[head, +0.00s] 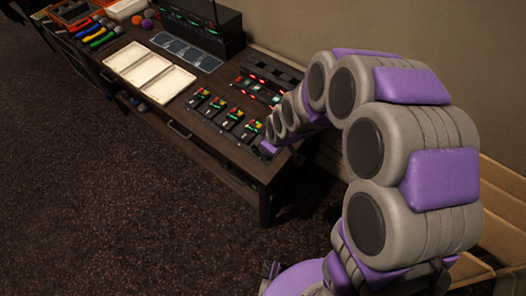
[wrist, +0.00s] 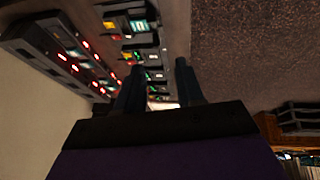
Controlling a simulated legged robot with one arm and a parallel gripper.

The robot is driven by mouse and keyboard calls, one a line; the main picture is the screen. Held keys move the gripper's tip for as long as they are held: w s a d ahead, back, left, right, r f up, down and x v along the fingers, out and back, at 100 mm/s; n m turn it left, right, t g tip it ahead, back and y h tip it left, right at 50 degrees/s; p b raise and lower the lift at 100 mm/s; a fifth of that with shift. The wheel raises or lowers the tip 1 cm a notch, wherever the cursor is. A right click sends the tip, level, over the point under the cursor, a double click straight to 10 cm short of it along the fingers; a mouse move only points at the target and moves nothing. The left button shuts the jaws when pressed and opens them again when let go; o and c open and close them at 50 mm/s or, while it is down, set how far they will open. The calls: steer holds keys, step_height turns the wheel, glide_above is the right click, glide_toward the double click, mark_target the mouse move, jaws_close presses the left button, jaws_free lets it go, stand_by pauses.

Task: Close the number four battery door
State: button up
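A row of several small dark battery units (head: 232,119) with green, red and yellow parts lies along the front of the desk in the head view. The row also shows in the wrist view (wrist: 140,26), beyond my fingers. I cannot read any numbers, so I cannot tell which door is number four or whether it is open. My gripper (head: 267,148) is at the near right end of this row, low over the desk and mostly hidden by my arm. In the wrist view its two dark fingers (wrist: 158,80) are apart, with nothing clearly seen between them.
Dark racks with red lights (head: 262,84) stand behind the row, close to my arm. A white tray with compartments (head: 148,73) and blue-grey cards (head: 186,51) lie farther left. A black rack (head: 203,18) stands at the back. The carpet (head: 110,200) before the desk is clear.

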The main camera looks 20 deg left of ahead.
glide_toward(257, 153)
steer(key=x, duration=0.2)
steer(key=b+x, duration=0.1)
steer(key=x, duration=0.2)
steer(key=a+x, duration=0.1)
steer(key=x, duration=0.1)
steer(key=shift+f+b, duration=0.15)
steer(key=shift+b, duration=0.25)
steer(key=shift+d, duration=0.7)
steer(key=shift+a, duration=0.1)
steer(key=shift+c, duration=1.3)
steer(key=shift+a, duration=0.55)
jaws_close()
steer(key=shift+w+d, duration=0.1)
steer(key=shift+d, duration=0.3)
